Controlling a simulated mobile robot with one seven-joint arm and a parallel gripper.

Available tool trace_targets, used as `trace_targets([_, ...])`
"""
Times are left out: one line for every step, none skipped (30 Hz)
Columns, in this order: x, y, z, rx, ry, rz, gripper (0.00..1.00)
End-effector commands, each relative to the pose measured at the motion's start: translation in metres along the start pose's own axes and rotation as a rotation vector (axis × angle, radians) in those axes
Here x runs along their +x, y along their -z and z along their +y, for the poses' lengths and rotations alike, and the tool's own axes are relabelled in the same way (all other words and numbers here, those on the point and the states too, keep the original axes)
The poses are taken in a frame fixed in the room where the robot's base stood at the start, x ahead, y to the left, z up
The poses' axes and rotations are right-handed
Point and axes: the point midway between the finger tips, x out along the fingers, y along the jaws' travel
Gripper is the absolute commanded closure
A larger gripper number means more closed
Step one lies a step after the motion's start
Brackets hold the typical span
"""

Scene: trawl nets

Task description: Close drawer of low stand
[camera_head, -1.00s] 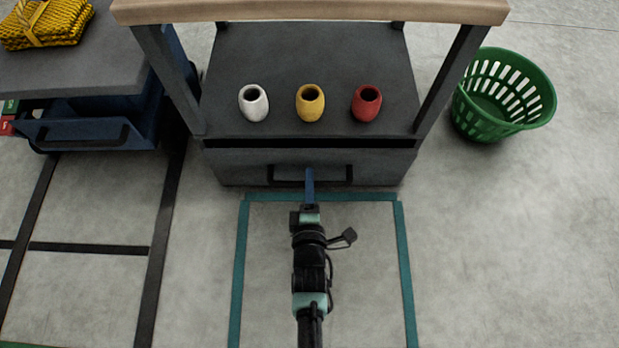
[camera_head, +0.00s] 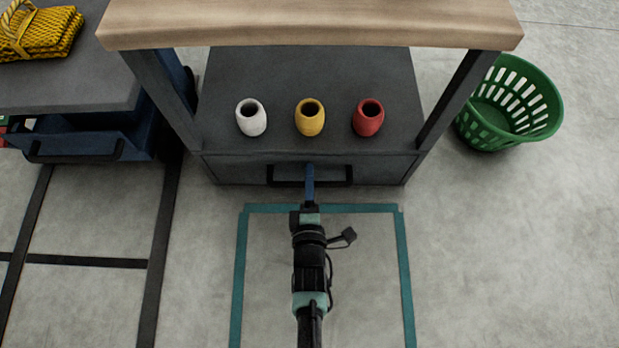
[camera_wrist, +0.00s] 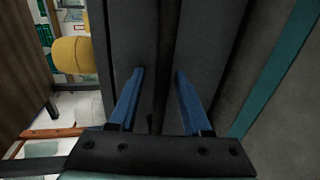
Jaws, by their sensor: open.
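The low stand (camera_head: 220,95) is dark grey with a wooden top above its lower shelf. Its drawer (camera_head: 230,170) is at the bottom front, and in the head view its face now sits against the shelf edge with no dark gap showing above it. The drawer's black bar handle (camera_head: 335,183) is on the front. My gripper (camera_head: 309,180) is at the middle of the handle, its fingers reaching the drawer front. The wrist view shows the two blue fingers of my gripper (camera_wrist: 160,90) apart, close to dark grey panels. Whether they touch is hidden.
White (camera_head: 251,122), yellow (camera_head: 309,122) and red (camera_head: 367,122) floats stand on the shelf. A green basket (camera_head: 545,120) is on the floor at right. A blue drawer (camera_head: 75,146) stands open at left. The floor inside the teal tape (camera_head: 408,280) is clear apart from my arm.

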Motion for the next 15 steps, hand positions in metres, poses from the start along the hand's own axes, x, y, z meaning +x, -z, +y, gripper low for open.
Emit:
trace_targets([0.000, 0.000, 0.000, 0.000, 0.000, 0.000, 0.52])
trace_targets([0.000, 0.000, 0.000, 0.000, 0.000, 0.000, 0.52])
trace_targets([-0.001, 0.000, 0.000, 0.000, 0.001, 0.000, 0.52])
trace_targets([-0.001, 0.000, 0.000, 0.000, 0.001, 0.000, 0.52])
trace_targets([-0.002, 0.000, 0.000, 0.000, 0.001, 0.000, 0.52])
trace_targets([-0.004, 0.000, 0.000, 0.000, 0.002, 0.000, 0.52])
trace_targets([-0.006, 0.000, 0.001, 0.000, 0.003, 0.000, 0.52])
trace_targets([-0.009, 0.000, 0.001, 0.000, 0.003, 0.000, 0.52])
trace_targets([-0.015, 0.000, 0.002, 0.000, 0.003, -0.001, 0.52])
trace_targets([-0.019, 0.000, 0.003, 0.000, 0.004, -0.001, 0.52])
trace_targets([-0.025, 0.000, 0.003, 0.001, 0.006, -0.001, 0.52])
trace_targets([-0.033, 0.000, 0.004, 0.001, 0.005, -0.001, 0.52])
trace_targets([-0.040, 0.000, 0.004, 0.000, 0.007, -0.001, 0.52])
trace_targets([-0.047, 0.000, 0.005, 0.000, 0.006, -0.001, 0.52])
trace_targets([-0.056, 0.000, 0.005, -0.001, 0.007, 0.000, 0.52])
